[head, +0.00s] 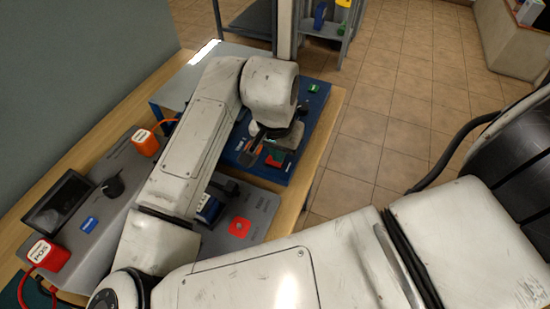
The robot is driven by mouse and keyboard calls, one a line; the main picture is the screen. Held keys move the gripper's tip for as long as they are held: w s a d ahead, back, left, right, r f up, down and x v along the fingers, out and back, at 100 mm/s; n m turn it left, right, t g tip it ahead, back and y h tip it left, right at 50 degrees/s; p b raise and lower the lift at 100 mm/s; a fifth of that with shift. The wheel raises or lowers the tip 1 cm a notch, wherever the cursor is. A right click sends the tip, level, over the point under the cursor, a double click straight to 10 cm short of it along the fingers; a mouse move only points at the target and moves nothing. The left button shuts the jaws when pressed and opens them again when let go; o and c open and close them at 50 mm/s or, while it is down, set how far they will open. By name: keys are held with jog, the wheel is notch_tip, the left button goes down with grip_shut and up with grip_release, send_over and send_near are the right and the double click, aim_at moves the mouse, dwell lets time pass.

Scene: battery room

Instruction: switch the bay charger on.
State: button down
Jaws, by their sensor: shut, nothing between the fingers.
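The grey unit with a dark screen (61,204), which looks like the bay charger (117,218), stands on the wooden bench at the left. A black knob (113,186) and a blue label (89,224) are on it. I cannot tell which way the knob is set. A red clamp marked POS (46,254) and an orange clamp (145,142) sit at its ends. My gripper (262,141) is shut and empty, pointing down over the blue board, well right of the charger. Its fingertips are partly hidden. My arm hides the charger's right side.
The blue board (312,107) carries a green piece (314,88) and red and green parts (275,156). A grey panel (262,205) with a red square piece (240,227) lies nearer. A shelf stand (325,28) is behind. Tiled floor right of the bench is open.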

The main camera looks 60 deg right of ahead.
jog(key=shift+f+b, duration=0.3)
jog(key=shift+f, duration=0.15)
jog(key=shift+r, duration=0.1)
notch_tip(320, 180, up, 7)
jog(key=p, duration=0.6)
dwell(0.4)
dwell(0.5)
